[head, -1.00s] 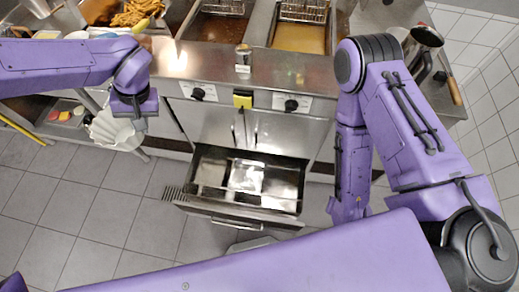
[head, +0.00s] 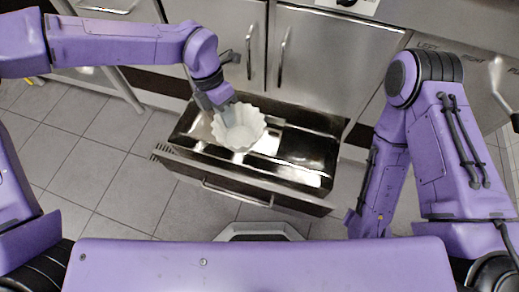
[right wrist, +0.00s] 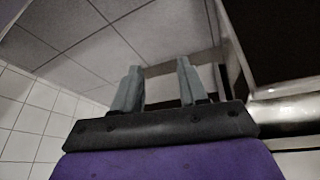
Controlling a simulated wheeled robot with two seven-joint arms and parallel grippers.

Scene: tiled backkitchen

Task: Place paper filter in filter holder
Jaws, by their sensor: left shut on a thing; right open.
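In the head view the filter is over the open drawer (head: 310,155), a steel pull-out with shiny inner compartments that looks like the filter holder. I cannot tell whether the filter touches the drawer's floor or hangs above it. My right gripper (right wrist: 158,88) is open and empty in the right wrist view, its two grey fingers apart. In the head view its fingers are hidden below the right arm.
The drawer's front panel with its handle (head: 238,193) sticks out towards me. Steel cabinet doors (head: 325,60) stand behind it. Grey floor tiles (head: 110,165) are free to the left. My right arm stands to the right of the drawer.

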